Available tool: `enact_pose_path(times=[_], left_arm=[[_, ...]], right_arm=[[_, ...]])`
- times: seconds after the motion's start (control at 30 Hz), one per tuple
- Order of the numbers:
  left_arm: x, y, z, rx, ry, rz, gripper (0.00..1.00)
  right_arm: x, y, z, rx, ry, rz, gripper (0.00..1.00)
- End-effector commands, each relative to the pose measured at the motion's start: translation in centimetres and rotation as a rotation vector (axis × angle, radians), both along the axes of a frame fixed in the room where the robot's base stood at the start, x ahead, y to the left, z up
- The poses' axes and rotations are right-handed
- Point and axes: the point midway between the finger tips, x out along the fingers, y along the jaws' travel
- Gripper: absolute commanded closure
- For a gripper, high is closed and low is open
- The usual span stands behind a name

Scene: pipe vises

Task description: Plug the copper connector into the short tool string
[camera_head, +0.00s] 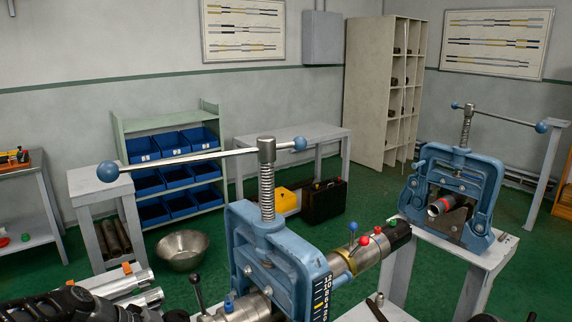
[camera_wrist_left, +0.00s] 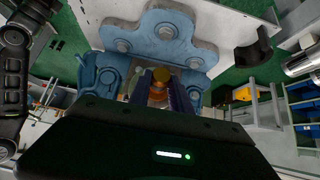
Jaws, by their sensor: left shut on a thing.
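In the left wrist view my left gripper (camera_wrist_left: 164,98) is shut on a small copper-orange piece, the copper connector (camera_wrist_left: 158,91), with a yellowish round end at its far side. A blue vise base shows beyond it; I cannot tell the gap. In the head view dark parts of my left arm show at the bottom left, and the fingertips are out of sight. A silver tool string (camera_head: 362,255) with red and blue knobs passes through the near vise (camera_head: 275,250). A shorter tool string end (camera_head: 440,205) with a red ring sits in the far right vise (camera_head: 458,180). My right gripper is not in view.
Silver cylinders (camera_head: 130,285) lie at the lower left. The near vise's long handle bar (camera_head: 200,157) stretches across the middle. A metal bowl (camera_head: 182,249) stands on the green floor. A rack of blue bins (camera_head: 172,143) and a bench (camera_head: 292,133) are behind.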

Motion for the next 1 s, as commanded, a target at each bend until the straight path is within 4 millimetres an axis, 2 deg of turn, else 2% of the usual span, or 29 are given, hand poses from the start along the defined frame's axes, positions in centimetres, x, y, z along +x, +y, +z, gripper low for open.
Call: enact_pose_path(times=[1.0], left_arm=[[0.57,-0.69,0.07,-0.001,-0.004,0.001,1.00]], right_arm=[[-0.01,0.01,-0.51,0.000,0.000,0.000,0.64]])
